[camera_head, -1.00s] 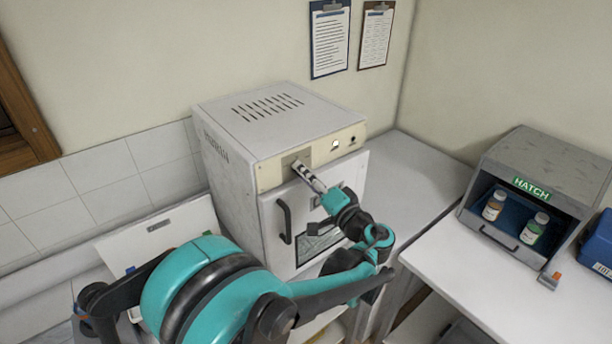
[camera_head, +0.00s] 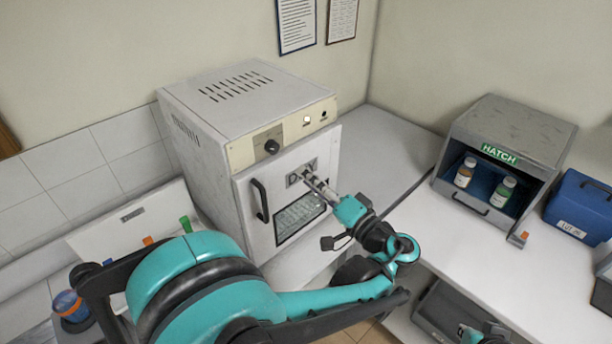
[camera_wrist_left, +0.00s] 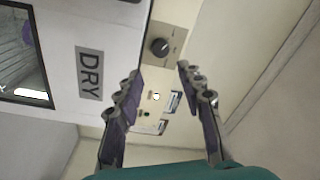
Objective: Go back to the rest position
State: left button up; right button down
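My left gripper (camera_head: 316,184) is in front of the white oven (camera_head: 210,130), near the "DRY" label (camera_head: 301,173) on its closed door. In the left wrist view my left gripper (camera_wrist_left: 158,82) has its two fingers well apart with nothing between them. Beyond the fingers the wrist view shows the oven's black knob (camera_wrist_left: 159,47), its control panel and the DRY label (camera_wrist_left: 90,74). The knob also shows uncovered in the head view (camera_head: 271,146). A small part of what looks like my right arm shows at the bottom right; its gripper state cannot be made out.
A grey HATCH box (camera_head: 515,130) on the right counter holds two bottles (camera_head: 465,172). A blue case (camera_head: 580,207) stands right of it. The counter (camera_head: 385,140) right of the oven is clear.

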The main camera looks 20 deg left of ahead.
dwell(0.3)
pick_arm(q)
jog(key=s+a+f+m+g+h+b, duration=0.1)
jog(key=s+a+f+h+b, duration=0.15)
jog(key=f, duration=0.35)
jog(key=s+a+f+h+b, duration=0.1)
jog(key=s+f+h+b, duration=0.15)
jog(key=f, duration=0.35)
jog(key=s+a+f+m+g+h+b, duration=0.1)
jog(key=a+f+h+b, duration=0.15)
jog(key=f, duration=0.35)
jog(key=s+d+f+h+b, duration=0.3)
jog(key=d+f+h+b, duration=0.1)
jog(key=d+f, duration=0.1)
jog(key=s+d+f+n+t+h+b, duration=0.1)
jog(key=s+d+f+h+b, duration=0.3)
jog(key=f, duration=0.3)
jog(key=shift+s+d+f+n+h, duration=0.2)
jog(key=shift+s+d+n+h, duration=0.1)
jog(key=shift+d+h, duration=0.45)
